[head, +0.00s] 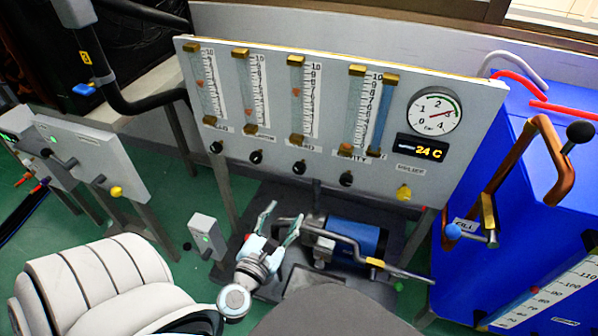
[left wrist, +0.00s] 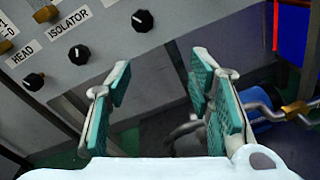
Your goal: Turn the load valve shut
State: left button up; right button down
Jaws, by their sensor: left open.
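A grey panel (head: 350,65) carries a row of black knobs under its flow tubes. The third black knob (head: 299,167) sits between the isolator and cavity knobs; I take it as the load valve, but its label is hard to read. In the left wrist view this knob (left wrist: 142,20) is at the top, with its label out of frame. My left gripper (head: 284,211) is open and empty, below the panel's lower edge. My right gripper is not in view.
The isolator knob (head: 255,157) and cavity knob (head: 346,179) flank the third knob; a yellow knob (head: 404,193) is farther right. A blue tank (head: 500,190) stands right. A small grey box (head: 207,235) stands left.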

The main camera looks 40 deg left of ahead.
aim_at(298, 171)
pick_arm(q)
jog(key=w+a+r+n, duration=0.1)
jog(key=w, duration=0.3)
jog(key=w+a+r+n, duration=0.1)
jog(key=w+a+n, duration=0.1)
jog(key=w, duration=0.3)
jog(key=w+a+r+n, duration=0.1)
jog(key=w+a+n, duration=0.1)
jog(key=w, duration=0.2)
jog(key=shift+w+a+t+y, duration=0.2)
jog(key=shift+t+y, duration=0.1)
jog(key=shift+y, duration=0.1)
grip_shut()
